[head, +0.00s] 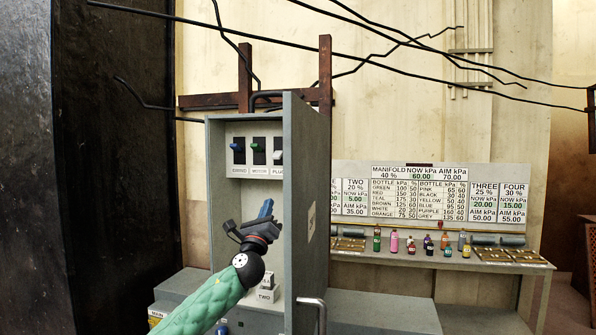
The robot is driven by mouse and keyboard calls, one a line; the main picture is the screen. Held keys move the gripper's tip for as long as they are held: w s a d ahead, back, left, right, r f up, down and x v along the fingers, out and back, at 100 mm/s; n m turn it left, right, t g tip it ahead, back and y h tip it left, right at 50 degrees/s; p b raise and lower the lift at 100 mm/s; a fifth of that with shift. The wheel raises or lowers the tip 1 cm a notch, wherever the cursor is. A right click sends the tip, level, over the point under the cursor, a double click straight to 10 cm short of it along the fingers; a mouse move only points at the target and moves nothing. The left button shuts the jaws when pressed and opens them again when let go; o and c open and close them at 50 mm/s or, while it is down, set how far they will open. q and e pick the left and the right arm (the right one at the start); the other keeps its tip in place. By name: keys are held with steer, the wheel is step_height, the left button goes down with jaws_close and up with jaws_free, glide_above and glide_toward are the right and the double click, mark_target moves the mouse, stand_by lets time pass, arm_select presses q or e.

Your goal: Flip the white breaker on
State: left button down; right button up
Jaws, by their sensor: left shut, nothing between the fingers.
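The white breaker (278,156) is the rightmost of three switches on the white panel inside the open grey cabinet. Its white handle sits low on its black body, lower than the blue and green handles beside it. The blue breaker (236,148) is at the left and the green breaker (257,148) in the middle, both with handles high. My left gripper (267,207) is shut and empty, fingers pointing up, below the white breaker in the picture and apart from it. My right gripper is out of view.
The open grey cabinet door (307,200) stands just right of the breakers and my left gripper. A bench (440,262) with several coloured bottles is farther right. Black cables (350,43) hang overhead. A dark wall (100,160) is at the left.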

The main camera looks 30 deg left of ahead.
mark_target(280, 151)
arm_select(q)
steer(key=m, duration=0.5)
steer(key=shift+s+d+r+m+h, duration=0.2)
steer(key=shift+d+m+h, duration=0.1)
steer(key=shift+m+h, duration=0.1)
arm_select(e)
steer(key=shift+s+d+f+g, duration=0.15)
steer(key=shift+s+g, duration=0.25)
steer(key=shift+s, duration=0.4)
arm_select(q)
steer(key=shift+w+r, duration=0.1)
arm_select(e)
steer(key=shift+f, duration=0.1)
